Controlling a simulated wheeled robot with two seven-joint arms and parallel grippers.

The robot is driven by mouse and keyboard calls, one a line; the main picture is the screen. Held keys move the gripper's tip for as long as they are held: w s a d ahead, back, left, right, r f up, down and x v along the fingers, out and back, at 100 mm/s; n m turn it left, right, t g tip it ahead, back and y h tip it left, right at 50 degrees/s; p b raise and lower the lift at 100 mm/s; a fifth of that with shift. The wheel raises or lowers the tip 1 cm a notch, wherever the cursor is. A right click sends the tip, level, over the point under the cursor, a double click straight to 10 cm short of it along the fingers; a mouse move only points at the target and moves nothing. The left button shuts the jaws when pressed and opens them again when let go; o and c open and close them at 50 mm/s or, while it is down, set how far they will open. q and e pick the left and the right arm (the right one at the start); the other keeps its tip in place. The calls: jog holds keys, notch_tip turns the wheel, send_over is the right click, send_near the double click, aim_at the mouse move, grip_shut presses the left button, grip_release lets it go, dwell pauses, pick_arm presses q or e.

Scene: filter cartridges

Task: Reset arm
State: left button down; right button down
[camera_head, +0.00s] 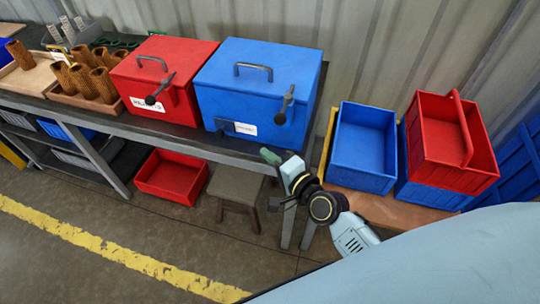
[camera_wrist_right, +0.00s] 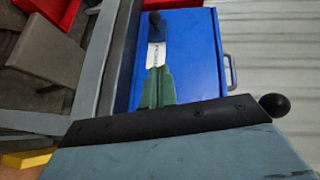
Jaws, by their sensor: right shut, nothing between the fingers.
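My right gripper (camera_head: 270,157) is at the front edge of the workbench, just below the blue box (camera_head: 262,85). Its green fingers are together and hold nothing. In the right wrist view the shut fingers (camera_wrist_right: 157,88) point at the front of the blue box (camera_wrist_right: 190,60), near its white label. I cannot tell whether they touch it. The blue box has its lid down, with a grey handle on top and a black-knobbed lever in front. A red box (camera_head: 165,78) beside it is also closed. My left gripper does not show.
Brown filter cartridges (camera_head: 85,78) stand in wooden trays at the left of the bench. An open blue bin (camera_head: 362,148) and a red basket (camera_head: 452,140) stand at the right. A stool (camera_head: 235,185) and a red bin (camera_head: 171,177) are below the bench.

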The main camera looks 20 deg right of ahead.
dwell(0.3)
jog(key=s+d+f+n+g+h, duration=0.1)
jog(key=s+f+n+g, duration=0.45)
jog(key=f, duration=0.85)
jog(key=s+d+f+n+g+h, duration=0.1)
jog(key=s+f+n+g, duration=0.1)
jog(key=s+f, duration=0.9)
jog(key=s+d+f+n+g+h, duration=0.1)
jog(key=s+d+f+n+g, duration=0.1)
jog(key=s+f, duration=0.6)
jog(key=s+d+f+n+g+h, duration=0.1)
jog(key=s+d+f+n+g, duration=0.1)
jog(key=s+f+n+g, duration=0.3)
jog(key=s+f+n, duration=0.1)
jog(key=s+f, duration=0.3)
jog(key=s, duration=0.6)
jog(key=shift+s+d+f, duration=0.25)
jog(key=shift+s+d, duration=0.15)
